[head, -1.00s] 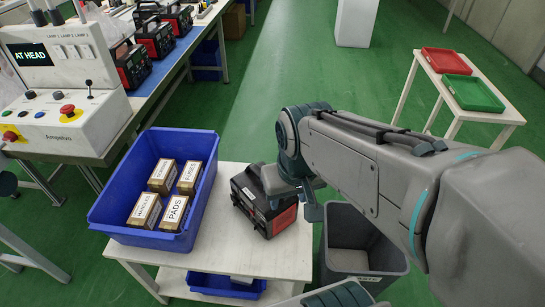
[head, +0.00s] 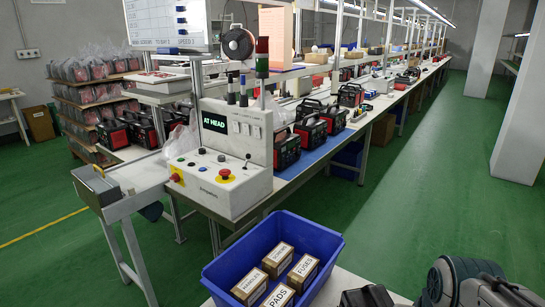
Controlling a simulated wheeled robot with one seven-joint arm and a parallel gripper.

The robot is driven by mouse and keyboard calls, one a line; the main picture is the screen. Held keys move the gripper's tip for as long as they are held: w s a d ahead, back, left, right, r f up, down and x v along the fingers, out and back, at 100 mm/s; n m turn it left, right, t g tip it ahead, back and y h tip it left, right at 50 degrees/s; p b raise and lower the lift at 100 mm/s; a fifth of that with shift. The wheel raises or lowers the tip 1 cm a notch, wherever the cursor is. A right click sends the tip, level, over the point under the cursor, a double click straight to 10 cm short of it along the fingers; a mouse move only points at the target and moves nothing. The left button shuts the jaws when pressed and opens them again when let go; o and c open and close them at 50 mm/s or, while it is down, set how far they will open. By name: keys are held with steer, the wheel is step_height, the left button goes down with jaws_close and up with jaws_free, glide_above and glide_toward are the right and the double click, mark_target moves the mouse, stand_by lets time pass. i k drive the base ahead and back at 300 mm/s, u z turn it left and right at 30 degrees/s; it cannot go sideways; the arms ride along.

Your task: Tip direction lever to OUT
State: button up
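The white control box (head: 221,185) stands at the left end of the workbench, left of centre in the head view. A small lever with a black knob (head: 248,158) stands up from the right part of its sloped face. Its OUT marking is too small to read, and I cannot tell which way it leans. A red mushroom button (head: 225,174) on a yellow base sits just below and left of it. My gripper is not in view; only part of my arm shows at the bottom right, well away from the box.
An AT HEAD display (head: 214,123) stands above the box. A blue bin (head: 328,262) holding several labelled boxes sits on a small table in front. Black and red units (head: 310,133) line the workbench to the right. Green floor (head: 430,200) is open on the right.

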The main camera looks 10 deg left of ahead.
mark_target(248, 156)
steer(key=u, duration=0.4)
steer(key=k, duration=0.5)
steer(key=u, duration=1)
steer(key=k, duration=0.9)
steer(key=u, duration=0.95)
steer(key=i, duration=1.9)
steer(key=z, duration=0.75)
steer(key=i, duration=1)
steer(key=z, duration=1.35)
steer(key=i, duration=0.45)
steer(key=z, duration=0.4)
